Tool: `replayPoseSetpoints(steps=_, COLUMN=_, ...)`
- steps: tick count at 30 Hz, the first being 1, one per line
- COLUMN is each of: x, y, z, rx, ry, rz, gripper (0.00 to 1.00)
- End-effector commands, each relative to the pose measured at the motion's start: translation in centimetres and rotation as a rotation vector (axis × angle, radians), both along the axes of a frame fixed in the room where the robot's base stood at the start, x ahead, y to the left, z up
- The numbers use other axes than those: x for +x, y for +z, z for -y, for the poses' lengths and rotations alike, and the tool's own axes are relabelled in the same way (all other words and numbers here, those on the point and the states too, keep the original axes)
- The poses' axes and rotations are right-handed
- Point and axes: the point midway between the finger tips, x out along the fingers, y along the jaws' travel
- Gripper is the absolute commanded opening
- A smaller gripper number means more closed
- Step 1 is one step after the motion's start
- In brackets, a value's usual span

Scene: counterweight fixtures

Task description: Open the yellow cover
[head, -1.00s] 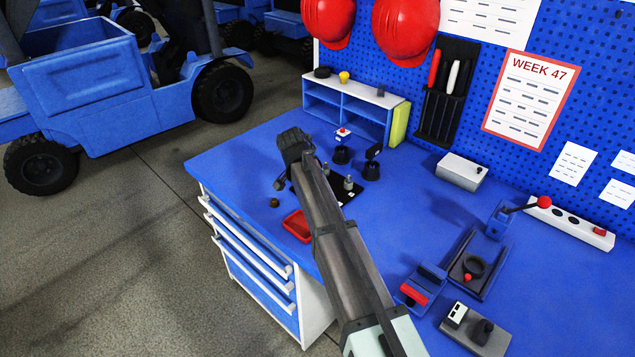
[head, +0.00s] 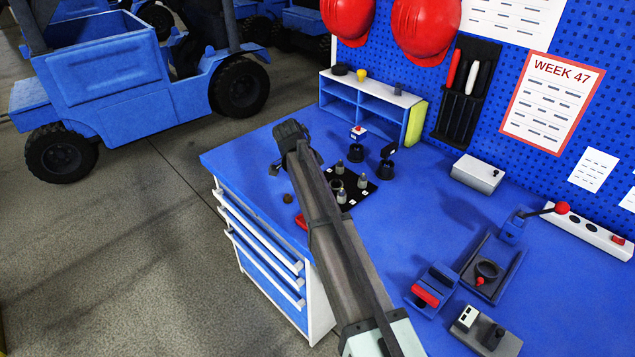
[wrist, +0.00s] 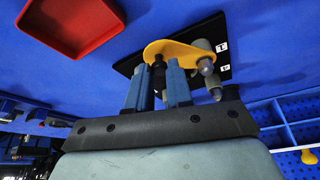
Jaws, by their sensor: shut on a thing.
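The yellow cover (wrist: 183,51) shows in the wrist view as a flat, rounded plate over a black base plate (wrist: 212,28) on the blue bench. My gripper (wrist: 157,70) has its two blue fingers on either side of a dark knob (wrist: 158,79) at the cover's left end and is shut on it. A grey peg (wrist: 206,66) stands at the cover's right end. In the head view the black base plate (head: 358,199) shows beside my arm with several grey pegs; the cover is not distinguishable there, and my fingers are hidden.
A red tray (wrist: 75,22) lies close to the base plate. Dark stands (head: 386,168) are to its right, with a blue shelf (head: 365,106) behind. More fixtures, including a red-handled one (head: 426,297), stand at the right. The bench between is clear.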

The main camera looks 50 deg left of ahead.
Motion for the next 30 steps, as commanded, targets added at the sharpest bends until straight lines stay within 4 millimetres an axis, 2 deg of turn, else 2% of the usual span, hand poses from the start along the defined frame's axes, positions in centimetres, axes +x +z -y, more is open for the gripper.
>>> replayPoseSetpoints(steps=8, x=-0.1, y=0.0, z=0.0, rx=0.000, ry=0.001, rz=-0.002, gripper=0.00)
replayPoseSetpoints(steps=9, x=-0.1, y=0.0, z=0.0, rx=0.000, ry=0.001, rz=-0.002, gripper=0.24)
replayPoseSetpoints(steps=16, x=0.0, y=0.0, z=0.0, rx=0.000, ry=0.001, rz=-0.001, gripper=0.46)
replayPoseSetpoints(steps=25, x=-0.1, y=0.2, z=0.0, rx=0.001, ry=0.001, rz=-0.001, gripper=0.46)
replayPoseSetpoints(steps=30, x=-0.7, y=1.8, z=-0.3, rx=0.002, ry=0.002, rz=0.001, gripper=0.46)
